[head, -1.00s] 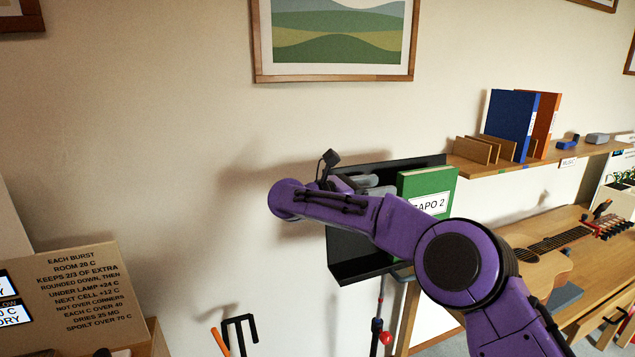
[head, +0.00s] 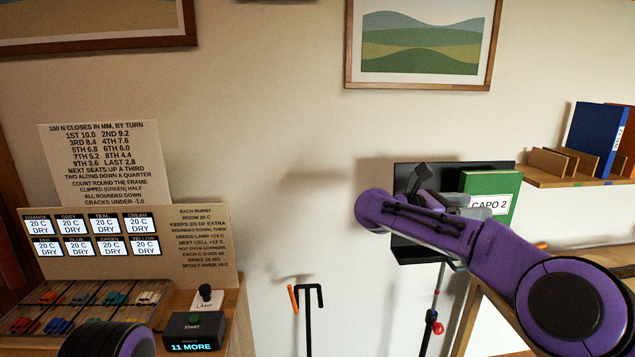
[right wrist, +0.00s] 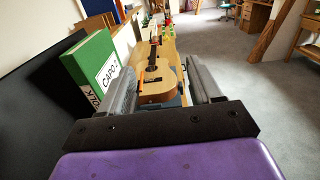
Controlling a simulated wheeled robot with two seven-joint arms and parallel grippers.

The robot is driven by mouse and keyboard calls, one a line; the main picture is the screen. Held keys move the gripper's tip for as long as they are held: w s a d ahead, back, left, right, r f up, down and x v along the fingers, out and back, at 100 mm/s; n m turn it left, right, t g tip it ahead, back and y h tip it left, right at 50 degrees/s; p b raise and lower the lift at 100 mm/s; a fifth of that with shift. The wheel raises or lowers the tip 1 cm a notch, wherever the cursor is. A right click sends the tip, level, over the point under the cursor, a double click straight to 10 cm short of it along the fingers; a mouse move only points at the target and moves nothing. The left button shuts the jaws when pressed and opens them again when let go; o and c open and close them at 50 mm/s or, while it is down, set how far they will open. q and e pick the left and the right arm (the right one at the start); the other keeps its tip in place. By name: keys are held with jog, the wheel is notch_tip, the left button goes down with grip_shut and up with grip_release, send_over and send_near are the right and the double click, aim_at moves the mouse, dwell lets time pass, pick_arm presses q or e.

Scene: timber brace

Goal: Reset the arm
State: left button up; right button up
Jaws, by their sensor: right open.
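My right gripper (head: 455,200) points right, close to the green CAPO 2 folder (head: 488,188), and is partly hidden by the wrist. In the right wrist view its two grey fingers stand apart with nothing between them (right wrist: 165,90). The green folder (right wrist: 92,75) is left of the fingers there. A purple part of my left arm shows at the bottom left of the head view; the left gripper is not in view.
A lettered board with several lit displays (head: 120,240) stands behind a tray of small coloured items (head: 70,310), a lamp switch (head: 207,297) and a START box (head: 195,332). A black hook stand (head: 308,300) is mid-picture. A guitar (right wrist: 158,78) lies beyond the right fingers.

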jog(key=w+a+f+n+t+y, duration=0.1)
jog(key=w+a+f+n+t, duration=0.25)
jog(key=n+t, duration=0.45)
jog(key=w+a+f+n+t+y, duration=0.1)
jog(key=w+a+f+n+t, duration=0.25)
jog(key=n, duration=0.85)
jog(key=s+a+f+n+t+y, duration=0.1)
jog(key=s+f+n+y, duration=0.2)
jog(key=f+n, duration=0.35)
jog(key=s+a+f+n+t+y, duration=0.15)
jog(key=f+n+y, duration=0.25)
jog(key=f, duration=0.5)
jog(key=s+f+n+y, duration=0.3)
jog(key=f+n, duration=0.3)
jog(key=f, duration=0.2)
jog(key=s+d+f+n+g+y, duration=0.25)
jog(key=s+f+n+g, duration=0.35)
jog(key=s+f, duration=1.05)
jog(key=s+d+f+n+g, duration=0.1)
jog(key=s+d+f+g, duration=0.1)
jog(key=s, duration=0.6)
jog(key=s+d+f+n+g, duration=0.1)
jog(key=s+d+f+g, duration=0.1)
jog(key=s, duration=0.7)
jog(key=s+d+f+n+g, duration=0.1)
jog(key=s+d+f+g, duration=0.1)
jog(key=s, duration=0.6)
jog(key=shift+s+d+n+b, duration=0.2)
jog(key=shift+s+n+b, duration=0.15)
jog(key=shift+b, duration=0.1)
